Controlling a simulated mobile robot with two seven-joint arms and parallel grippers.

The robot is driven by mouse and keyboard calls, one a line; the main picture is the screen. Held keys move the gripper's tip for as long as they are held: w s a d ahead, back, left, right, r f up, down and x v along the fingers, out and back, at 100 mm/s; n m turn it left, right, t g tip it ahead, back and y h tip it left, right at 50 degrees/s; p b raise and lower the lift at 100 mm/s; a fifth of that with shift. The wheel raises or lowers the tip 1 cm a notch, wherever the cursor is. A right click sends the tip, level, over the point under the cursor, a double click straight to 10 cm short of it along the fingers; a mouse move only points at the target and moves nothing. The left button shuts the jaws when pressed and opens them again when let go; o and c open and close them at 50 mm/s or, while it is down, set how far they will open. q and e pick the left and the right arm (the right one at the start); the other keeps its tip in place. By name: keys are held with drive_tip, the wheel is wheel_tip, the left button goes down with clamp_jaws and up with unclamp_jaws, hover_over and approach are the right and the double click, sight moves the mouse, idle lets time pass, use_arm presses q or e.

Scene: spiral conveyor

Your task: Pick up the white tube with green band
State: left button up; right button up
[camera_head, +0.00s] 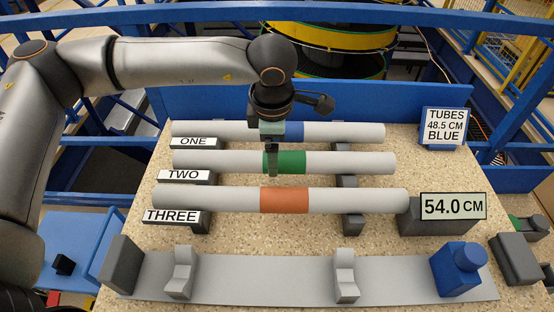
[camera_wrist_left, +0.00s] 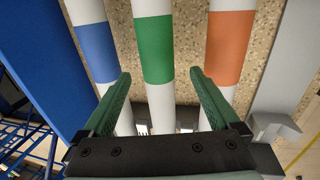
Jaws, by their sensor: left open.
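The white tube with the green band (camera_head: 340,162) lies across the middle of the speckled table, between the tube with the blue band (camera_head: 345,132) and the tube with the orange band (camera_head: 350,200). In the left wrist view its green band (camera_wrist_left: 154,50) shows between the two fingers. My left gripper (camera_head: 273,165) points down over the green band and hides part of it. In the left wrist view my left gripper (camera_wrist_left: 158,85) is open, its fingers on either side of the green-banded tube. I cannot tell how far the fingertips are above it. My right gripper is not in view.
Signs ONE (camera_head: 194,142), TWO (camera_head: 185,177) and THREE (camera_head: 172,217) stand at the tubes' left ends. A 54.0 CM sign (camera_head: 453,206) and a tubes sign (camera_head: 444,126) are at right. A grey rail (camera_head: 260,275) with upright holders and a blue block (camera_head: 455,275) lies in front.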

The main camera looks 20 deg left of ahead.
use_arm(q)
drive_tip(key=shift+w+f+p, duration=0.1)
drive_tip(key=shift+w+f, duration=0.15)
drive_tip(key=shift+f, duration=0.6)
drive_tip(key=shift+w+f+p, duration=0.15)
drive_tip(key=shift+w+f, duration=0.05)
drive_tip(key=shift+f, duration=0.7)
drive_tip(key=shift+w+f+p, duration=0.1)
drive_tip(key=shift+w+f, duration=0.15)
drive_tip(key=shift+f, duration=0.6)
clamp_jaws()
